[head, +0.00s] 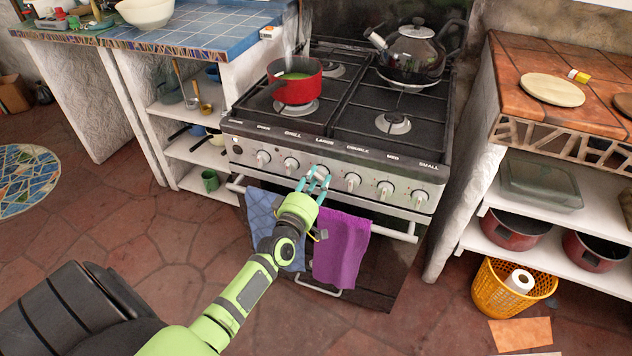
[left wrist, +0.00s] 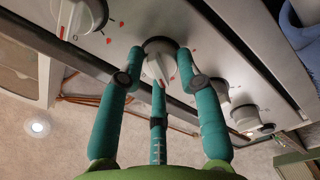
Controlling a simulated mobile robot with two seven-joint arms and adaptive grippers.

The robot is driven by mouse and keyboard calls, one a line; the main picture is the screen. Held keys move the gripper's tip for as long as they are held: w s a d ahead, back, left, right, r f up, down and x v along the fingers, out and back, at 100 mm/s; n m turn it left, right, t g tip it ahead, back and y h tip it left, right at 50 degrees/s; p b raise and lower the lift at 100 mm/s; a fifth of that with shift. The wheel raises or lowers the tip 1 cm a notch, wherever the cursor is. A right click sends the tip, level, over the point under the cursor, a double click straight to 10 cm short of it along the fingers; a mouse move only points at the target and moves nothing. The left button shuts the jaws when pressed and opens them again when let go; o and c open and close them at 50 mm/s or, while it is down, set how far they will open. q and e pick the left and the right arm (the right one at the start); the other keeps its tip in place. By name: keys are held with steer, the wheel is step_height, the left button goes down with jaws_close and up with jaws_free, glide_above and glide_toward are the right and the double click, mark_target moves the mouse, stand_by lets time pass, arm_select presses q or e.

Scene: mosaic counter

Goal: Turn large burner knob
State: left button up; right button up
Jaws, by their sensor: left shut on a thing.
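The large burner knob (head: 320,170) is a pale round knob on the stove's front panel, under the "LARGE" label. It also shows in the left wrist view (left wrist: 158,64), with a red mark on its face. My left gripper (head: 313,182) reaches it from the front. Its teal fingers (left wrist: 162,72) are closed around the knob, one on each side and one from below in the left wrist view. The fingers hide part of the knob in the head view. My right gripper is not in view.
Other knobs, such as the double burner knob (head: 353,182) and grill knob (head: 291,164), sit close on both sides. A red pot (head: 296,90) and a kettle (head: 415,55) stand on the stove. A blue towel (head: 272,225) and purple towel (head: 341,250) hang below.

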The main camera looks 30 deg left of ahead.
arm_select(q)
steer(key=shift+a+r+n, duration=0.1)
steer(key=shift+r+n, duration=0.1)
steer(key=shift+n, duration=0.7)
steer(key=o, duration=1.2)
steer(key=shift+c, duration=0.2)
steer(key=shift+f, duration=0.1)
steer(key=shift+s+f, duration=0.2)
steer(key=shift+s, duration=0.1)
steer(key=v, duration=1.1)
steer(key=shift+s, duration=0.15)
